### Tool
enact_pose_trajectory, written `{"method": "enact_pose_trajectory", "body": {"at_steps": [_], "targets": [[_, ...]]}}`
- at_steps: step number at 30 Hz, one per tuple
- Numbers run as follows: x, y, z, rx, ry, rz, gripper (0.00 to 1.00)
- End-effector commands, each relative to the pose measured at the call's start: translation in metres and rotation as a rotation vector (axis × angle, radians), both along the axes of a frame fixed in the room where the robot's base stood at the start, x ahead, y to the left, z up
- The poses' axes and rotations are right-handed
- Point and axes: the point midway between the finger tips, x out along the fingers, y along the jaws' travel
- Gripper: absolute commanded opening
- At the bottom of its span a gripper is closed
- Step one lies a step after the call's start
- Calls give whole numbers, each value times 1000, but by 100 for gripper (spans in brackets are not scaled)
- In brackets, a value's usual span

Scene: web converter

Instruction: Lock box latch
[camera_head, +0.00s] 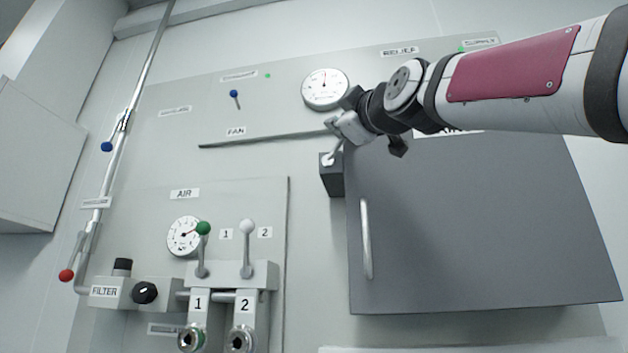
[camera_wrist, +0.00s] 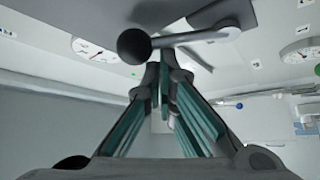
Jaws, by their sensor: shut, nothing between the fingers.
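The box (camera_head: 470,225) is a dark grey cabinet with a closed-looking front and a pale vertical handle (camera_head: 366,240) near its left edge. The latch (camera_head: 331,178) is a dark block at the box's upper left side with a short pale lever on it. My gripper (camera_head: 342,126) is just above the latch, overlapping the lever's upper end. In the wrist view, the latch lever (camera_wrist: 195,37) is a grey arm with a black ball knob (camera_wrist: 134,45). It lies across the tips of my gripper (camera_wrist: 165,65), which is shut and empty. I cannot tell whether they touch.
A pressure gauge (camera_head: 325,89) is on the panel just left of my gripper. The AIR panel (camera_head: 235,195) at lower left carries a gauge, two upright levers and two couplings. A pipe (camera_head: 125,130) with valve handles runs up the left wall.

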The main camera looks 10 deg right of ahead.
Motion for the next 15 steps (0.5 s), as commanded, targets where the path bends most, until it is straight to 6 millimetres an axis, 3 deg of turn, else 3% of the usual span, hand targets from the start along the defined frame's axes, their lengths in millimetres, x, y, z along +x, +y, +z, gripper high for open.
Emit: {"method": "enact_pose_trajectory", "body": {"at_steps": [15], "targets": [[-2,-7,-13,21,-8,-1,0]]}}
